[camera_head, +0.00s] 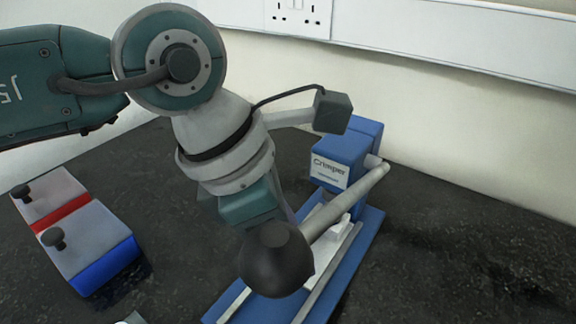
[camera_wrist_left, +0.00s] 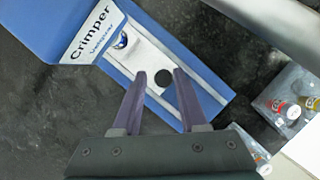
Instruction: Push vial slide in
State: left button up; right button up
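The blue crimper (camera_head: 340,160) stands on the dark bench, with a long lever (camera_head: 345,200) ending in a large black ball knob (camera_head: 277,260). Its white vial slide (camera_head: 341,228) sits on the blue base between pale rails, partly hidden by the lever. In the left wrist view the slide (camera_wrist_left: 140,52) shows a round black spot (camera_wrist_left: 162,78). My left gripper (camera_wrist_left: 162,72) is open, its two purple fingers apart, with the black spot between the fingertips. I cannot tell whether they touch the slide. In the head view its fingers are mostly hidden behind the knob. My right gripper is not in view.
A grey and blue box (camera_head: 85,235) with a red stripe and two black knobs lies at the left. The wrist view shows clear holders with small vials, including a red-capped one (camera_wrist_left: 277,103), at the right. A wall bounds the back; bench right of the crimper is clear.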

pick_arm(q)
jog(key=shift+o, duration=1)
pick_arm(e)
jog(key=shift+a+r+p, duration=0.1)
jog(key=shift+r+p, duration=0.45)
jog(key=shift+p, duration=0.05)
pick_arm(q)
jog(key=v, duration=1)
